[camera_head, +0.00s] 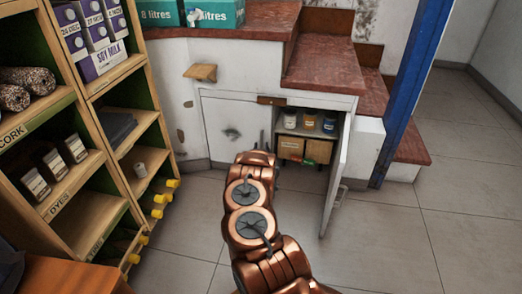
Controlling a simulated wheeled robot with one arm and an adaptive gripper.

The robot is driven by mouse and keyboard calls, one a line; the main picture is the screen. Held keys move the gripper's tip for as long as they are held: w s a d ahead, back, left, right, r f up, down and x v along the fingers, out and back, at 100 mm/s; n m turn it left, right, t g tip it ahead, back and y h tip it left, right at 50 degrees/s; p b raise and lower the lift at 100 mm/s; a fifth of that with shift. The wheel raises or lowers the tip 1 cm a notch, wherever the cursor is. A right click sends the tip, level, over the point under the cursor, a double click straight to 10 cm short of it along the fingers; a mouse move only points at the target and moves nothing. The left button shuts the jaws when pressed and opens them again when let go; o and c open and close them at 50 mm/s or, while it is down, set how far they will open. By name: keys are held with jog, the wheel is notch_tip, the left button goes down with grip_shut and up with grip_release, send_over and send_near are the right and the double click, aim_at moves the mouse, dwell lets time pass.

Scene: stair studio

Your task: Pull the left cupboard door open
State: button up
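The white cupboard (197,73) is built in under red-topped steps. Its left door (222,128) is shut, with a dark worn patch on its face. The right door (336,178) stands open, swung out towards me, with a pale handle near its lower end. My copper arm reaches up to the front of the cupboard. My gripper (263,142) is at the arm's far end, in front of the left door's right edge. Its fingers are small and mostly hidden by the arm. Touch with the door cannot be told, and no left door handle shows clearly.
Behind the open right door, jars (309,120) and boxes (291,146) sit on shelves. A wooden shelf unit (98,165) stands close on the left, with yellow-ended items (160,198) sticking out low down. A blue post (408,85) stands right. Tiled floor is clear at right.

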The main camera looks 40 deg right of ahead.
jog(key=shift+w+d, duration=0.3)
jog(key=shift+c, duration=0.4)
grip_shut()
jog(key=shift+a, duration=0.15)
jog(key=shift+s, duration=0.15)
